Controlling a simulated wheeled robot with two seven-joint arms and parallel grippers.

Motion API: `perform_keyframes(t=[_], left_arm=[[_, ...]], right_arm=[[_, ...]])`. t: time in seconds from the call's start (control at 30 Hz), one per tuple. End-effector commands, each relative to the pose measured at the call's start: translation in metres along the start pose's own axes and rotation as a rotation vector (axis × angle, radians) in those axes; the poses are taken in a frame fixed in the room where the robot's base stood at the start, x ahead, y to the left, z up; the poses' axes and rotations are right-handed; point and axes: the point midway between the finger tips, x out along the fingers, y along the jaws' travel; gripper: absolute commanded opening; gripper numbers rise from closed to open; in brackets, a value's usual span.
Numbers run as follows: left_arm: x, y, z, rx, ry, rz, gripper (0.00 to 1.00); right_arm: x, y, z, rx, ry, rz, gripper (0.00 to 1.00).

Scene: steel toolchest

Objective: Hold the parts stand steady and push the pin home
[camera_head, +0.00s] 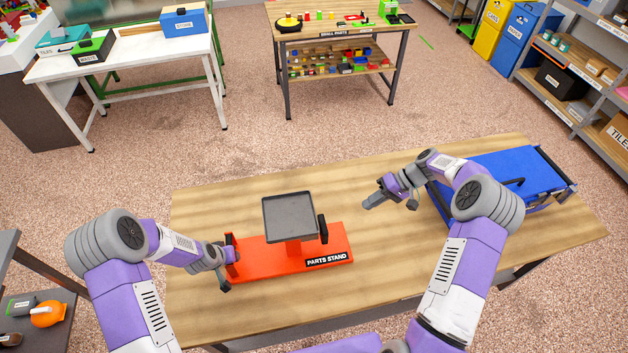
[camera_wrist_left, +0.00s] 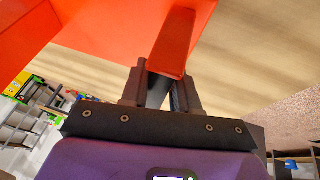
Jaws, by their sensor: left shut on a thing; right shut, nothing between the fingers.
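The red parts stand (camera_head: 290,258) sits on the wooden bench, with a grey square tray (camera_head: 289,214) on its raised post and a "PARTS STAND" label at its front right. A dark upright piece (camera_head: 323,229) stands just right of the tray; I cannot tell whether it is the pin. My left gripper (camera_head: 228,262) is at the stand's left end. In the left wrist view its fingers (camera_wrist_left: 160,90) are shut on a red bar (camera_wrist_left: 174,45) of the stand. My right gripper (camera_head: 376,200) is shut and empty above the bench, right of the stand and apart from it.
A blue toolchest (camera_head: 500,178) stands at the bench's right end, near my right arm. The wooden bench (camera_head: 400,262) is clear between the stand and the chest. A small-parts table (camera_head: 338,33) and a white table (camera_head: 130,55) stand farther back.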

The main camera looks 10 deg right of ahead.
Motion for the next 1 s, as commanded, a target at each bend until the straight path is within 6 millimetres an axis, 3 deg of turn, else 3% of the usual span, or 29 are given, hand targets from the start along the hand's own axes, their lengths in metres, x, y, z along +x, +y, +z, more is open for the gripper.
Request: perform_keyframes(t=[0.37,0.4,0.57,0.87,1.0], left_arm=[[0.001,-0.004,0.004,-0.005,-0.008,-0.005,0.00],[0.001,-0.003,0.001,-0.006,-0.003,-0.003,0.36],[0.000,-0.002,0.001,-0.005,-0.001,-0.003,0.59],[-0.001,-0.003,0.002,-0.002,-0.003,-0.005,0.59],[-0.011,-0.003,0.000,-0.002,0.000,-0.004,0.59]], right_arm=[[0.000,0.000,0.000,0.000,0.001,0.001,0.00],[0.000,0.000,0.000,0.000,0.001,0.001,0.00],[0.000,0.000,0.000,0.000,0.001,0.001,0.00],[0.000,0.000,0.000,0.000,0.001,0.001,0.00],[0.000,0.000,0.000,0.000,0.001,0.001,0.00]])
